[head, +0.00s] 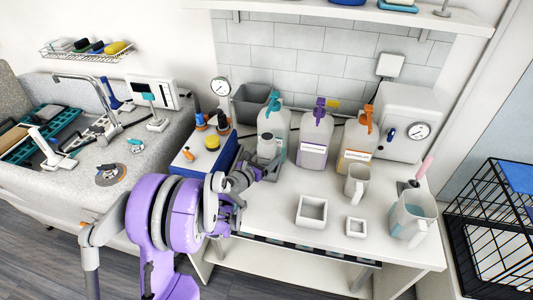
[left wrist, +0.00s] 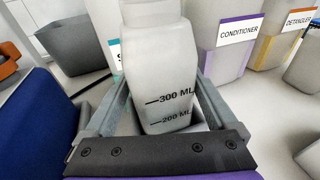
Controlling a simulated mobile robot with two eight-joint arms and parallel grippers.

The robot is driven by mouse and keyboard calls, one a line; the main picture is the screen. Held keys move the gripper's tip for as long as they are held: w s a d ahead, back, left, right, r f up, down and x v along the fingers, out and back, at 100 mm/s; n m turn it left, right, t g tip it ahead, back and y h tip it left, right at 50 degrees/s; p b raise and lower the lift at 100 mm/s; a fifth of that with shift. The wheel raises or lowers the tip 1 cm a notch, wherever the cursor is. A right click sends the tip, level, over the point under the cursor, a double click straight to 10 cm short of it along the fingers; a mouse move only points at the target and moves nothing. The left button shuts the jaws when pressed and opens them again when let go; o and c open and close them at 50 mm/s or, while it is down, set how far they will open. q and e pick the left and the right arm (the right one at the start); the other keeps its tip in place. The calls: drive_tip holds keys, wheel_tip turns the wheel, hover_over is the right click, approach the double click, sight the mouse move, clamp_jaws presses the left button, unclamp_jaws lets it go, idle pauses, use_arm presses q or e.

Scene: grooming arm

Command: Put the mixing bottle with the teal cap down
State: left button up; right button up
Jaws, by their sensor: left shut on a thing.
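The mixing bottle (left wrist: 165,85) is pale, translucent and square-sided, with 300 ML and 200 ML marks in the left wrist view. My left gripper (left wrist: 162,92) is shut on it, one finger on each side. In the head view the bottle (head: 266,147) is small and looks upright, in front of the teal-pump jug at the table's left part. My left gripper (head: 265,168) reaches it from the front left. The bottle's top is cut off in the wrist view, and its cap is hard to make out. I cannot tell whether its base touches the table. My right gripper is not in view.
Large jugs with teal (head: 280,127), purple (head: 315,138) and orange (head: 357,140) pumps stand behind. A blue box (head: 205,158) is left of the gripper. A white square dish (head: 311,211), small dish (head: 356,227) and jugs stand right. The tabletop (head: 268,208) front is clear.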

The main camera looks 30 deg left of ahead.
sight(268, 145)
use_arm(q)
drive_tip(key=shift+r+p, duration=0.8)
drive_tip(key=shift+r, duration=1.55)
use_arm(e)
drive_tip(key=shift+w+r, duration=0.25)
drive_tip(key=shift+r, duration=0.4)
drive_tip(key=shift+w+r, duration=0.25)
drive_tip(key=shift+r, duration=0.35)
use_arm(q)
drive_tip(key=shift+d, duration=0.1)
